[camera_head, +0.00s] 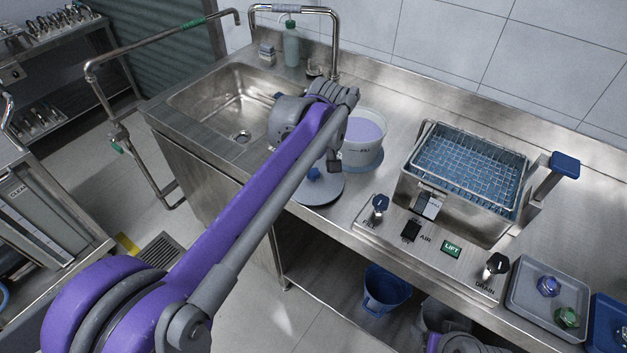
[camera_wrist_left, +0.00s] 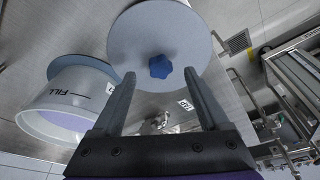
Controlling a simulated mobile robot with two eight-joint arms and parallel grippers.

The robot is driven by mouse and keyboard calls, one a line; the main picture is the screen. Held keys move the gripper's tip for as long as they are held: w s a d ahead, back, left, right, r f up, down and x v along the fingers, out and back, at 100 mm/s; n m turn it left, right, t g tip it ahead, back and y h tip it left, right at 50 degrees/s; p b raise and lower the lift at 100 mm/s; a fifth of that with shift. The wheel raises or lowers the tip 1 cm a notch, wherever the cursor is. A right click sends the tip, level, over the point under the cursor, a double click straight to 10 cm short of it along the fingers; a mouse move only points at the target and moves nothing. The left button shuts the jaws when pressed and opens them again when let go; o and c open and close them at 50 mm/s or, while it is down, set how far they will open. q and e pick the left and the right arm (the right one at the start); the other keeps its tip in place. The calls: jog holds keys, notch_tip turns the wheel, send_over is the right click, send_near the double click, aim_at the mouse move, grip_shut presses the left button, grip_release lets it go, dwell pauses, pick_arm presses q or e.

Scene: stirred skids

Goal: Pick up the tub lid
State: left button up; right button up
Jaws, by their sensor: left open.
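The tub lid (camera_head: 325,190) is a flat grey disc with a blue knob (camera_head: 314,174). It lies on the steel bench near its front edge, just left of the tub (camera_head: 362,152), which holds purple liquid. In the left wrist view the lid (camera_wrist_left: 135,35) is at the top, with its star-shaped knob (camera_wrist_left: 160,66) between the lines of the two fingers. My left gripper (camera_wrist_left: 160,78) is open and empty, facing the knob. In the head view my left arm partly hides this gripper (camera_head: 334,160) above the lid. My right gripper does not show.
A sink (camera_head: 235,100) lies to the left, with a green bottle (camera_head: 291,45) behind it. A steel bath with a wire basket (camera_head: 465,165) stands to the right, behind a control panel (camera_head: 430,245). A grey tray (camera_head: 548,290) holds two knobs. A blue bucket (camera_head: 385,290) stands below.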

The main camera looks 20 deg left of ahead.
pick_arm(q)
jog(key=x, duration=0.2)
jog(key=shift+w+a+f, duration=0.1)
jog(key=shift+f, duration=0.2)
grip_shut()
